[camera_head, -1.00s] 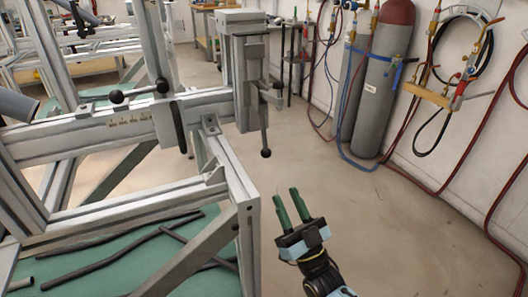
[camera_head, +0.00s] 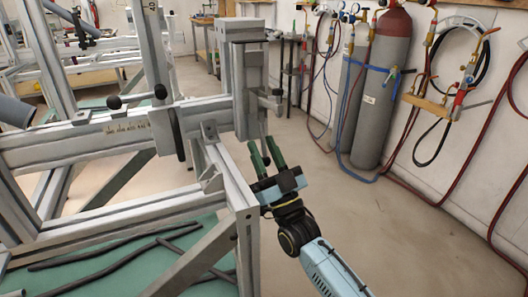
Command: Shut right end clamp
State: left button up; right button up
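The right end clamp (camera_head: 250,85) is a grey metal upright with a bracket at the right end of the jig's horizontal beam (camera_head: 100,135). A small side arm (camera_head: 271,102) sticks out to its right, and a dark lever hangs at its lower side, partly hidden by my fingers. My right gripper (camera_head: 261,147) has two green fingers, parallel and apart, with nothing clearly held between them. Its tips point up at the lever's lower end. I cannot tell whether they touch it. My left gripper is not in view.
A grey frame post (camera_head: 247,250) stands close left of my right wrist. Another clamp with a black-knobbed handle (camera_head: 138,97) sits further left on the beam. Gas cylinders (camera_head: 380,90) and red hoses line the right wall. The floor (camera_head: 390,240) on the right is clear.

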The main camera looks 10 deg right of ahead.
grip_shut()
dwell(0.3)
